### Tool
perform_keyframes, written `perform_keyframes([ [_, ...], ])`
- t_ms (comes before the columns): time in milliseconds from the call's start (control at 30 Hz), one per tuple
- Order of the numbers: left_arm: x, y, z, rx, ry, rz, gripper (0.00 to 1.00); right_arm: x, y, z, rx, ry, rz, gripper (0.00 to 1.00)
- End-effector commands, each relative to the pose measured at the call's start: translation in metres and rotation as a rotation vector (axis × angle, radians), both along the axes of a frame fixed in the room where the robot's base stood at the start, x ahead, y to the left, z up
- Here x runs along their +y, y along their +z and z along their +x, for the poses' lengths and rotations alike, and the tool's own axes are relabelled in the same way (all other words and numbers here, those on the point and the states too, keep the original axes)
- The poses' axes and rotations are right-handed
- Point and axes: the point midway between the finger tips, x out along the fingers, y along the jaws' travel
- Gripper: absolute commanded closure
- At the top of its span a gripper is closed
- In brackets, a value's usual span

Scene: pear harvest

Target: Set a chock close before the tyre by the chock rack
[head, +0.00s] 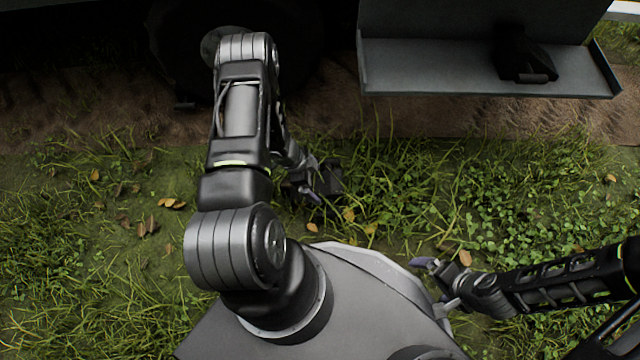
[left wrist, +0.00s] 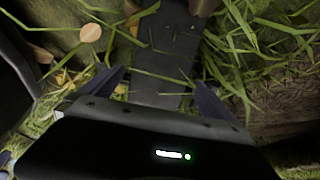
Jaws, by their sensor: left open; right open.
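The tyre (head: 165,50) is a dark round shape in shadow at the top left, partly hidden behind my left arm. The chock rack (head: 480,82) is a grey metal tray at the top right, with a black chock (head: 525,62) on it. My left gripper (head: 318,186) is open, low over the grass between tyre and rack. A dark chock-like piece shows beside it in the head view (head: 330,174). In the left wrist view this dark slab (left wrist: 165,60) lies between the spread fingers (left wrist: 163,95); contact cannot be told. My right gripper (head: 438,283) is open and empty at the lower right.
Grass with fallen leaves (head: 150,225) covers the ground. A bare soil strip (head: 330,110) runs along the dark vehicle underside. A small dark thing (head: 185,105) lies by the tyre, too dim to identify. Grass below the rack is clear.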

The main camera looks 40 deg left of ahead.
Motion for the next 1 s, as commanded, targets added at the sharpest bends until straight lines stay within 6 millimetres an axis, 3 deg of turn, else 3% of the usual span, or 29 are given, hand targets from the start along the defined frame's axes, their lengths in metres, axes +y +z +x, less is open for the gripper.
perform_keyframes([
  [33, 0.004, 0.016, -0.002, 0.0, -0.001, 0.002, 0.0, 0.0, 0.01, -0.001, 0.002, 0.001, 0.0, 0.0],
  [100, 0.008, 0.029, -0.005, -0.001, 0.0, 0.001, 0.0, 0.0, 0.016, -0.002, 0.005, 0.002, 0.001, 0.0],
  [300, 0.016, 0.052, -0.012, 0.0, 0.001, -0.001, 0.0, -0.001, 0.025, -0.004, 0.011, 0.005, 0.002, 0.0],
  [1000, 0.018, 0.055, -0.014, 0.001, 0.001, -0.001, 0.0, -0.001, 0.026, -0.005, 0.013, 0.006, 0.002, 0.0],
])
